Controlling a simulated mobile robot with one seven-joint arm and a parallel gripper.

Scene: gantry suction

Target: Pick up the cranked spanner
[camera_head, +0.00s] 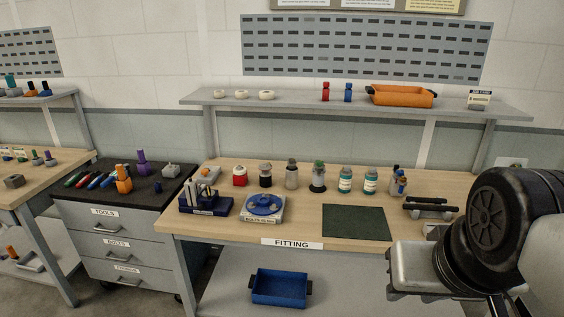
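I cannot pick out the cranked spanner for certain. Two long dark pieces (430,209) lie on a light holder at the right end of the fitting bench, partly beside my arm; they are too small to name. A dark blue rack (206,208) with grey upright pieces stands at the bench's left front. My arm fills the right edge of the view and hides the bench's right end. My gripper's fingers do not show.
The wooden fitting bench (300,209) holds several bottles and jars along its back, a round blue fixture (264,204) and a dark green mat (356,222). A shelf (290,99) above carries an orange tray (402,95). A blue bin (280,288) sits below.

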